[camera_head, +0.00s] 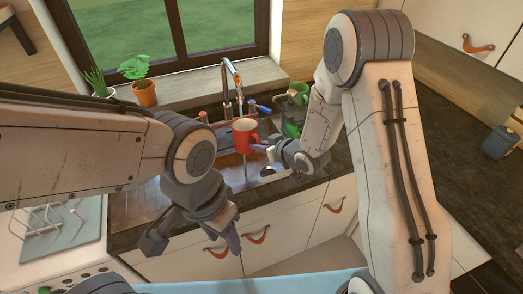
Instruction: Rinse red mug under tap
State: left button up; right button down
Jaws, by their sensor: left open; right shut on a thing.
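The red mug (244,134) looks upright and is held over the sink, close below and in front of the tap (232,82) as seen here. Whether it is directly under the spout, and whether water runs, I cannot tell. My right gripper (256,147) is shut on the mug from its right side; part of its fingers is hard to make out. My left gripper (192,245) is open and empty, in front of the counter's front edge, with its fingers spread downward. The sink (240,178) is partly hidden behind my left arm and the mug.
Potted plants (143,92) stand on the windowsill behind the counter. A wire dish rack (55,222) is at the left. The dark counter at right (440,140) is mostly clear.

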aim_at(257, 130)
jog(key=shift+w+a+f, duration=0.2)
jog(key=shift+w, duration=1.15)
jog(key=shift+w+a+f, duration=0.15)
jog(key=shift+w, duration=1.25)
jog(key=shift+w+a+f, duration=0.2)
jog(key=shift+w, duration=1.15)
jog(key=shift+d, duration=0.1)
jog(key=shift+d, duration=0.4)
jog(key=s+d+b, duration=0.1)
jog(key=s, duration=0.6)
jog(key=shift+s, duration=0.15)
